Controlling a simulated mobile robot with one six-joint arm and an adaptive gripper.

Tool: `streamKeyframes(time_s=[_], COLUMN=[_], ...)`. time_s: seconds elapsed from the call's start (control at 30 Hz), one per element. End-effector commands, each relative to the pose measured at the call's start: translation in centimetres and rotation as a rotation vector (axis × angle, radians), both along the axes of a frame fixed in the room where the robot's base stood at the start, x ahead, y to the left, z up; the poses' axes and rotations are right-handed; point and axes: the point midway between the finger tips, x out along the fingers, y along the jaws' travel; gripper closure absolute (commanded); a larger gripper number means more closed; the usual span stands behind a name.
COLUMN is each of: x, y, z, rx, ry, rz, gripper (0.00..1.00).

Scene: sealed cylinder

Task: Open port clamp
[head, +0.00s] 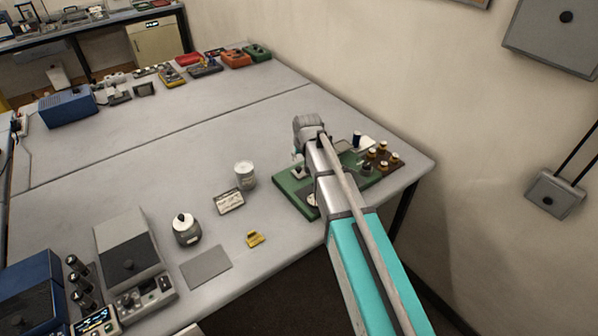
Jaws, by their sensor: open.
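My arm reaches from the lower right over a green tray (291,197) near the table's right end. The end of my arm with my gripper (298,160) is above the tray's left part. The fingers are small and mostly hidden by my wrist; my gripper is open, with nothing seen held in it. My arm covers the middle of the tray. I cannot pick out the port clamp or the sealed cylinder for sure. A small yellow piece (255,238) lies on the table left of the tray, apart from my gripper.
Brown-and-white capped jars (382,157) stand at the tray's right. A white canister (245,175), a labelled card (229,201) and a round grey pot (186,229) stand to the left. A grey-lidded device (130,257) is at front left. The table's middle is clear. A wall rises behind.

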Motion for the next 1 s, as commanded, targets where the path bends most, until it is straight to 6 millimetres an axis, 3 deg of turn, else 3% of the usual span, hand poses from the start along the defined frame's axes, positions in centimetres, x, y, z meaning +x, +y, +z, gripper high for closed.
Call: streamKeyframes(time_s=[1.0], x=[3.1], y=[0.7], z=[-7.8], rx=[0.000], ry=[0.000], rz=[0.000], gripper=[0.50])
